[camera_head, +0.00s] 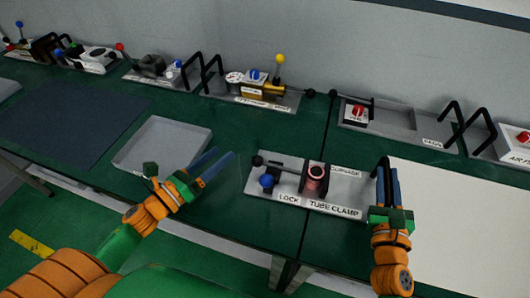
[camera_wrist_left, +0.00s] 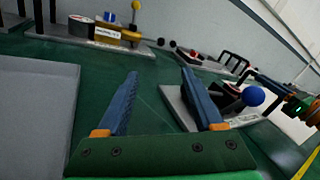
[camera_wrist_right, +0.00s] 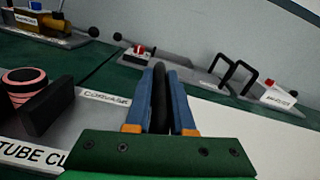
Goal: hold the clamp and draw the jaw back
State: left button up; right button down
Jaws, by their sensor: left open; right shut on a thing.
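The tube clamp (camera_head: 337,207) is a light grey plate on the green table, labelled for the tube clamp and lock. A pink ringed tube (camera_head: 315,179) stands upright between dark jaw blocks; it also shows in the right wrist view (camera_wrist_right: 25,88). A blue lock knob (camera_head: 266,181) and a black ball knob (camera_head: 257,160) are at its left end. The blue knob also shows in the left wrist view (camera_wrist_left: 253,96). My right gripper (camera_head: 387,168) is shut on the black handle (camera_wrist_right: 160,98) at the plate's right end. My left gripper (camera_head: 220,160) is open and empty, left of the clamp.
A shallow grey tray (camera_head: 165,146) and a dark mat (camera_head: 72,122) lie to the left. A white board (camera_head: 465,215) lies right of the clamp. Several fixtures with black handles and coloured knobs line the back, including a yellow-knobbed one (camera_head: 265,90).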

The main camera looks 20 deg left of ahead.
pick_arm(q)
jog(key=d+f+m, duration=0.1)
jog(key=s+d+m+h, duration=0.1)
jog(key=d+m, duration=0.1)
jog(key=s+d+f+m+g+h, duration=0.1)
jog(key=shift+s+d+f+m, duration=0.25)
jog(key=shift+d+f+m, duration=0.05)
jog(key=shift+d+f, duration=0.05)
jog(key=x, duration=1.1)
jog(key=shift+s, duration=0.1)
grip_shut()
dwell(0.3)
